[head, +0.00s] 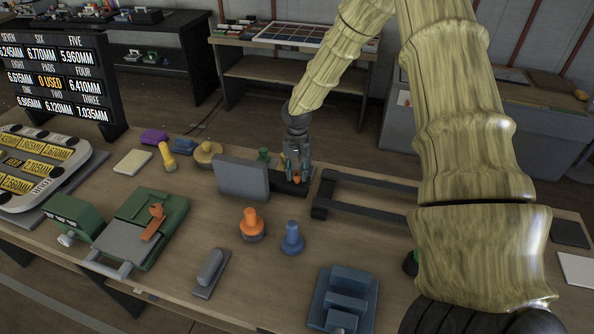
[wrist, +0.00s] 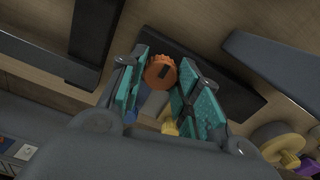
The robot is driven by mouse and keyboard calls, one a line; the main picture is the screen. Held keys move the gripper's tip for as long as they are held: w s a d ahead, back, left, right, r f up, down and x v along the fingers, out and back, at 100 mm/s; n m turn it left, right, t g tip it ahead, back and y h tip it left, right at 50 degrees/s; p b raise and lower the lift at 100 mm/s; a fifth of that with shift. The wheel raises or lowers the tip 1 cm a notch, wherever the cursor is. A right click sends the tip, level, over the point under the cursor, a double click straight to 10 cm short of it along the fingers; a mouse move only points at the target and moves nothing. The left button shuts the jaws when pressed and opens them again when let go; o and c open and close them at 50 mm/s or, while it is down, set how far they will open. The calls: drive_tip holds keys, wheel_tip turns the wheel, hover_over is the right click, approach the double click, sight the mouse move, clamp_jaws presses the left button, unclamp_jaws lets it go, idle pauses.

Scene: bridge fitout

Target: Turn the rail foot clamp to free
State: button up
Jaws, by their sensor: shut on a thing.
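The rail foot clamp shows as an orange ribbed knob (wrist: 160,72) with a dark mark on its face, between my gripper's teal finger pads in the wrist view. In the head view a bit of its orange (head: 296,178) shows at the fingertips, above a dark block (head: 290,188). My gripper (head: 298,172) points down over that block and is shut on the knob. In the wrist view my gripper (wrist: 158,84) has one pad on each side of the knob. The lower part of the clamp is hidden by the fingers.
A grey upright plate (head: 241,178) stands close to the left of my gripper. A dark rail frame (head: 370,180) lies to the right. An orange knobbed piece (head: 251,224) and a blue one (head: 292,238) stand in front. A green fixture (head: 165,212) is further left.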

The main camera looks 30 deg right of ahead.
drive_tip(key=shift+n, duration=0.3)
drive_tip(key=n, duration=0.3)
drive_tip(key=shift+n, duration=0.3)
drive_tip(key=n, duration=0.4)
drive_tip(key=shift+n+p, duration=0.3)
drive_tip(key=n, duration=0.4)
drive_tip(key=shift+n, duration=0.3)
drive_tip(key=shift+r+n+p, duration=0.1)
drive_tip(key=shift+n+p, duration=0.25)
drive_tip(key=shift+n, duration=1.85)
drive_tip(key=o, duration=1)
drive_tip(key=shift+o, duration=0.2)
